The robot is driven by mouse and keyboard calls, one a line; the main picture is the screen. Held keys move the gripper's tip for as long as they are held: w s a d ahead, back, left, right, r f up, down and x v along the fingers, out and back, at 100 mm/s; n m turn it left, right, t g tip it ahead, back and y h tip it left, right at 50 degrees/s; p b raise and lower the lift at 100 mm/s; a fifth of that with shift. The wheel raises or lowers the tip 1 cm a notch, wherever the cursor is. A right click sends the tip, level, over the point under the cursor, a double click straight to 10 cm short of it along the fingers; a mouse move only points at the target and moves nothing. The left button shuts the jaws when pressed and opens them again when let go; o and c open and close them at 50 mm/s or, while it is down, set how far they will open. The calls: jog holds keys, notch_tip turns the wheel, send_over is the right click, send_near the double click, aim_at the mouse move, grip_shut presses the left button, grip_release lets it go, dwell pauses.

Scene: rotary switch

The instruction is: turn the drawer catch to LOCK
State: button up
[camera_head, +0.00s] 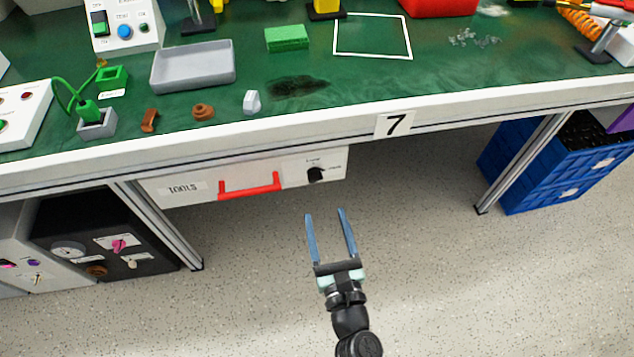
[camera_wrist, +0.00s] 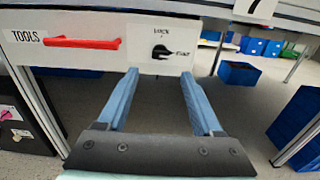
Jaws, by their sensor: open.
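The drawer catch is a black rotary knob (camera_head: 315,174) on the white front of the TOOLS drawer (camera_head: 210,186), right of its red handle. In the wrist view the knob (camera_wrist: 161,51) has a label above it that reads LOCK and a second, hardly legible label to its right. Its pointer appears to point right, toward that second label. My gripper (camera_head: 324,212) is open and empty, in front of the drawer and apart from the knob. In the wrist view its two blue fingertips (camera_wrist: 159,72) lie just below the knob, one on each side.
The red handle (camera_head: 249,186) stands out left of the knob. The workbench edge (camera_head: 250,138) overhangs above the drawer. Metal legs stand on both sides. A black cabinet (camera_head: 100,235) is at the left, blue crates (camera_head: 545,170) at the right. The floor between is clear.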

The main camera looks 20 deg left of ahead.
aim_at(316, 181)
jog(key=b+x, duration=0.1)
jog(key=x, duration=0.8)
jog(key=shift+w+a+b, duration=0.1)
jog(key=shift+b, duration=0.2)
grip_shut()
